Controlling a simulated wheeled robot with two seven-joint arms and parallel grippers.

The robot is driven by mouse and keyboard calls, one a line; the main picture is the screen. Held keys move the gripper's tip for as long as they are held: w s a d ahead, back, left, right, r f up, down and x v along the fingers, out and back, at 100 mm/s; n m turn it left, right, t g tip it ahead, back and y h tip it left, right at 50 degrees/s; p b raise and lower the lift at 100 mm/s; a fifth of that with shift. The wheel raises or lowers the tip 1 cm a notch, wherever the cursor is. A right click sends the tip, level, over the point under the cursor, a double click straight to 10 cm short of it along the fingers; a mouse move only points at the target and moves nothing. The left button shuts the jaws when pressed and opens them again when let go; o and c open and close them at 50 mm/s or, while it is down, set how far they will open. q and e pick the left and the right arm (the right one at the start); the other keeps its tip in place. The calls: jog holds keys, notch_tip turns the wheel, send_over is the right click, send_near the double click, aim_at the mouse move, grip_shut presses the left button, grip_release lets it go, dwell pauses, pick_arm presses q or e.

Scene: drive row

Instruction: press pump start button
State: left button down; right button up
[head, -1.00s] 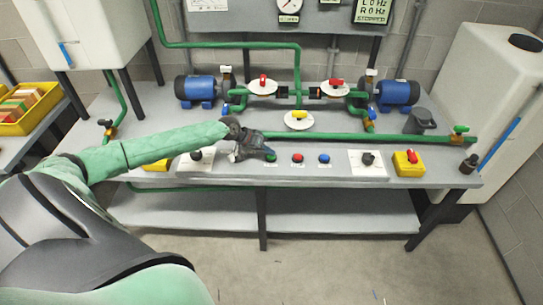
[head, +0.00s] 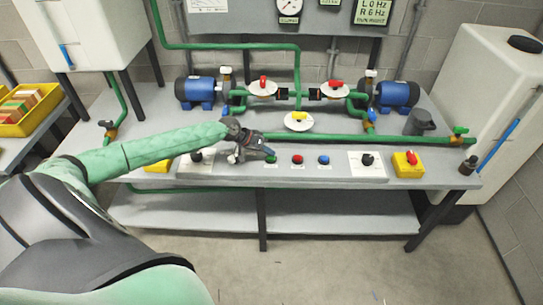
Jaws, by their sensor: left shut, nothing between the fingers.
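A row of small push buttons sits on the front of the grey bench: a green button (head: 271,159), a red button (head: 297,160) and a blue button (head: 323,160). Their labels are too small to read. My left gripper (head: 269,154) is shut and empty, with its fingertips right at the green button and partly covering it. I cannot tell whether the tips touch it. My right gripper is not in view. A green-lit display (head: 373,11) on the back panel seems to read L 0 Hz and R 6 Hz.
Black knobs stand on white plates left (head: 196,155) and right (head: 367,159) of the buttons. A yellow box with a red knob (head: 407,161) is farther right. Green pipes, valves and two blue pumps (head: 397,94) stand behind. A white tank (head: 500,75) flanks the bench.

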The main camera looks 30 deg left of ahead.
aim_at(268, 158)
pick_arm(q)
jog(key=shift+r, duration=0.1)
jog(key=shift+r+p, duration=2.1)
jog(key=shift+r, duration=0.95)
jog(key=shift+f, duration=0.1)
